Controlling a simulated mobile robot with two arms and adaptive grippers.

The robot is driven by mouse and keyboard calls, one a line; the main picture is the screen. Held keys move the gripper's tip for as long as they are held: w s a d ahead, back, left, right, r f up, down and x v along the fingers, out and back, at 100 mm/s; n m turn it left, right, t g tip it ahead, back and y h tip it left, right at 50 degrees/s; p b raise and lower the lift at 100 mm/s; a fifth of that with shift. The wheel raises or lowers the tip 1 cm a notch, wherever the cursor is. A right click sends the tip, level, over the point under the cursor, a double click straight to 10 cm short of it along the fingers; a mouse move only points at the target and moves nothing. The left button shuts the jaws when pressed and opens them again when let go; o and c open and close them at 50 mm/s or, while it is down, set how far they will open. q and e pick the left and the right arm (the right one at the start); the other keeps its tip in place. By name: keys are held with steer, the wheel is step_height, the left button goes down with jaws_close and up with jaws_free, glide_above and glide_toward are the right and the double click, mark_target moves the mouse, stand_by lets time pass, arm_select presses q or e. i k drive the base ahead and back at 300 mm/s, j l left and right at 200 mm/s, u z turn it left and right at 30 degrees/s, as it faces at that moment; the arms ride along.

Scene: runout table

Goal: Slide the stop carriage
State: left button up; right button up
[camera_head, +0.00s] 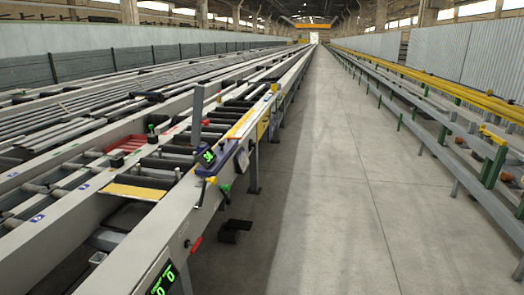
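What looks like the stop carriage (213,159) sits on the front rail of the runout table (165,225), near the middle of the head view. It is a dark blue unit with a small green lit display. A tall grey upright plate (197,118) stands just behind it, over the rollers. Small yellow and green knobs or handles show below the unit, on the aisle side. Neither of my grippers is in view, so their state and distance from the carriage do not show.
A larger green display (162,280) is on the table's near side. A red tray-like part (127,145) lies among the rollers. A black pedal-like object (235,230) is on the floor beside the table. The concrete aisle (335,190) is clear; yellow-railed racks (440,85) line its right side.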

mark_target(211, 160)
steer(key=i+u, duration=0.1)
steer(key=i, duration=0.5)
steer(key=i+l+u, duration=0.15)
steer(key=i, duration=0.45)
steer(key=i+l+u, duration=0.1)
steer(key=i, duration=0.5)
